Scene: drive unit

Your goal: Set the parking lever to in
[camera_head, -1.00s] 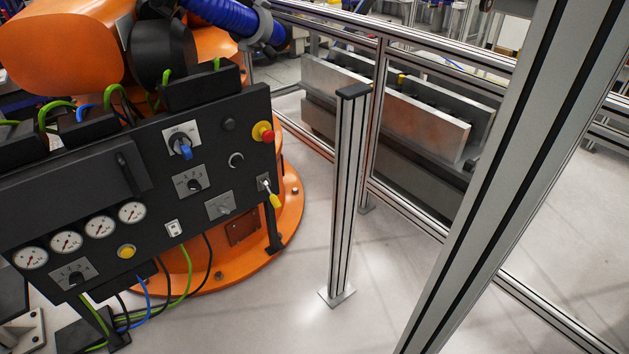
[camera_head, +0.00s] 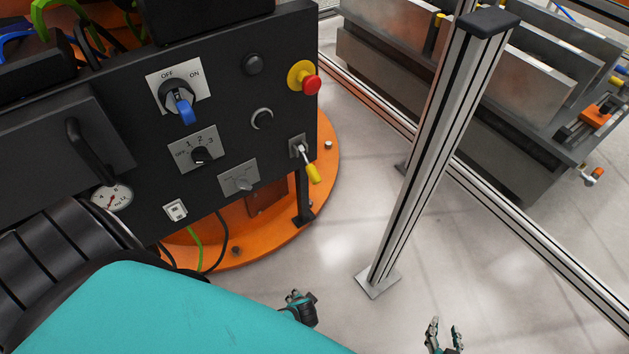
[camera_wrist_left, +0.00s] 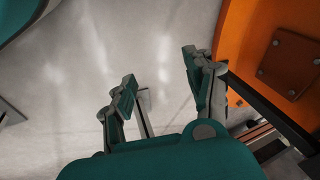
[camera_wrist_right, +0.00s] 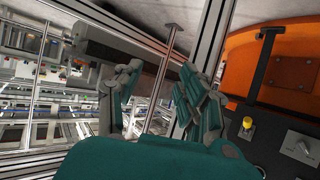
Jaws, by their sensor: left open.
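A small lever with a yellow handle (camera_head: 313,172) sits on a grey plate at the right edge of the black control panel (camera_head: 230,130). It tilts down and to the right, and I read no marking beside it. Its yellow end also shows in the right wrist view (camera_wrist_right: 247,127). My left gripper (camera_head: 300,307) is partly hidden by my teal arm, low and below the lever; in the left wrist view (camera_wrist_left: 157,78) its fingers are apart and empty. My right gripper (camera_head: 444,338) is open and empty at the bottom, below and right of the lever; its fingers are apart in the right wrist view (camera_wrist_right: 155,88).
A red emergency button (camera_head: 311,85), a blue-handled OFF/ON switch (camera_head: 181,106) and a numbered selector (camera_head: 200,155) are on the panel. An aluminium post (camera_head: 430,150) stands right of it. Grey floor lies open between the post and the orange base (camera_head: 326,165).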

